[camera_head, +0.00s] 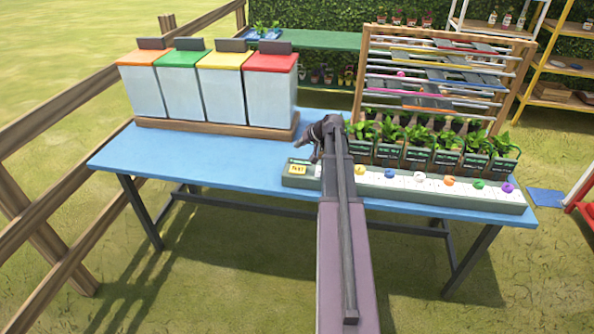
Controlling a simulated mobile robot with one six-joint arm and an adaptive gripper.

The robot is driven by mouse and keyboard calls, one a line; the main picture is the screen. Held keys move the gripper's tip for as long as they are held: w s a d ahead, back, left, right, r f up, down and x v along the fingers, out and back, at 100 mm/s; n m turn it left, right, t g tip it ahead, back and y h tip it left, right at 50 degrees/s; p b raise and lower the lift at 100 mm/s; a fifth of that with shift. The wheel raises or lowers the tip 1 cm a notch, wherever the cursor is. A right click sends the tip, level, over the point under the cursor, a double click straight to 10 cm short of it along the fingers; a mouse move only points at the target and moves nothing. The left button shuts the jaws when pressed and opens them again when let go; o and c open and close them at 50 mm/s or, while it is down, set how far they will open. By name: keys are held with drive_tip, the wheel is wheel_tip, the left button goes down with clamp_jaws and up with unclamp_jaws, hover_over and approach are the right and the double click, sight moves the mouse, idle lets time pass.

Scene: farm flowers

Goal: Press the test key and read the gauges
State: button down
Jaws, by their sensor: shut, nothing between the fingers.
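A long grey-green strip panel (450,196) lies along the front right of the blue table. At its left end is a yellow key (297,169) with dark lettering, too small to read surely. Along the strip's white face sit several small round coloured markers, among them an orange one (447,181) and a purple one (507,188). I cannot read any gauge values. My gripper (315,158) is shut and empty, just above and to the right of the yellow key, apparently apart from it. My arm hides part of the strip's left portion.
Potted green plants (432,153) stand behind the strip, before a wooden rack (358,85) with metal rods. Several lidded bins (223,98) stand at the table's back left. The blue table (200,172) is clear at front left. A wooden fence (70,110) runs along the left.

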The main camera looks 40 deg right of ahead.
sight(295, 168)
drive_tip(key=shift+f+b, duration=4.25)
drive_tip(key=shift+f, duration=0.1)
drive_tip(key=shift+f, duration=0.1)
drive_tip(key=shift+f+b, duration=0.3)
drive_tip(key=shift+b, duration=0.15)
drive_tip(key=shift+f+b, duration=0.45)
drive_tip(key=shift+f, duration=0.05)
drive_tip(key=shift+r, duration=0.1)
drive_tip(key=shift+r+p, duration=0.85)
drive_tip(key=shift+p, duration=0.05)
drive_tip(key=shift+r+p, duration=2.5)
drive_tip(key=shift+p, duration=0.05)
